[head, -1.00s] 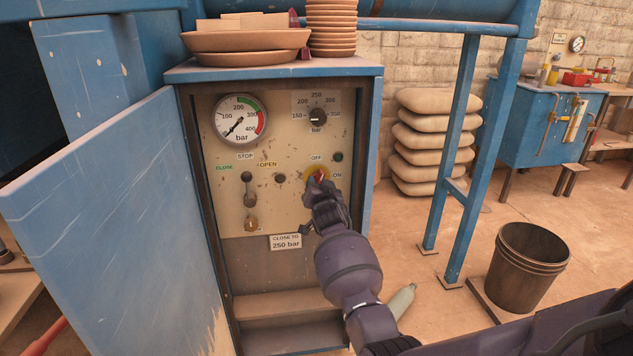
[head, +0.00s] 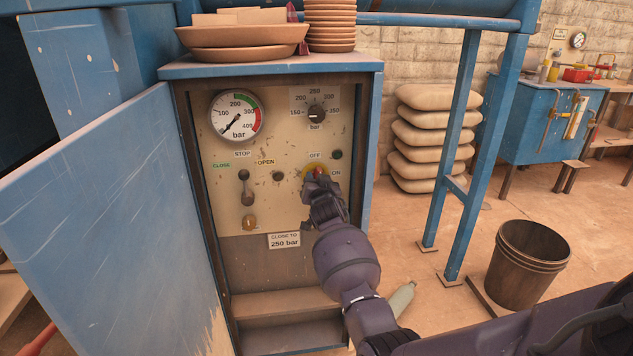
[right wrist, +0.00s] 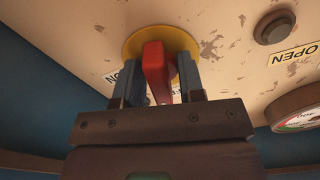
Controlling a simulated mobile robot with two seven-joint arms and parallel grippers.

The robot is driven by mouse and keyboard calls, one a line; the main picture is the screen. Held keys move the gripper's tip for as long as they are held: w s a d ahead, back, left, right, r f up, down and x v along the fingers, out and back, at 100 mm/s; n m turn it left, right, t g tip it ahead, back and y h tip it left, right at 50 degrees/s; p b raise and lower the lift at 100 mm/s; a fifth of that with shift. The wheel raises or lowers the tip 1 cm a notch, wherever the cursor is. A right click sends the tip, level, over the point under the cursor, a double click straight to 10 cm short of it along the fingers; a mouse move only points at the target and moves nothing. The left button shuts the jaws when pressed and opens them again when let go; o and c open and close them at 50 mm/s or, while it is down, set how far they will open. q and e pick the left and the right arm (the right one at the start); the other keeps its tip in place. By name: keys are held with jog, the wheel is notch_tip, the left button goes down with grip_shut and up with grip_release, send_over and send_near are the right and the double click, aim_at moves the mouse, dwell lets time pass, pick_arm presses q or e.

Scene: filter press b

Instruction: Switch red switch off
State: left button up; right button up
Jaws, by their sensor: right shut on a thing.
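The red switch (right wrist: 157,72) is a red handle on a round yellow plate (right wrist: 160,40), on the beige control panel. In the head view the yellow plate (head: 309,172) shows between the OFF label (head: 315,155) and the ON label (head: 336,173), and my gripper covers most of the switch. My right gripper (right wrist: 158,85) has its two fingers on either side of the red handle, shut on it. In the head view my right gripper (head: 321,182) reaches the panel from below. My left gripper is not in view.
The panel carries a pressure gauge (head: 236,116), a pressure dial (head: 316,114) and a lever (head: 245,188). The open blue door (head: 100,220) stands at the left. Clay dishes (head: 240,40) sit on the cabinet top. A bucket (head: 527,268) stands on the floor at right.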

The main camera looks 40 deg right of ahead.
jog(key=n, duration=0.3)
jog(key=o, duration=0.6)
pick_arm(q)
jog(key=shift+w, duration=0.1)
pick_arm(e)
jog(key=shift+s, duration=0.1)
jog(key=shift+s+a, duration=0.1)
jog(key=shift+s, duration=0.05)
pick_arm(q)
jog(key=p, duration=0.1)
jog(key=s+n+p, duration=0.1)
jog(key=p, duration=0.1)
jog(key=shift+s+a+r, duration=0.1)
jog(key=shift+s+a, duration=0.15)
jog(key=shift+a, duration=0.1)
pick_arm(e)
jog(key=v, duration=1)
jog(key=shift+s+a+f, duration=0.1)
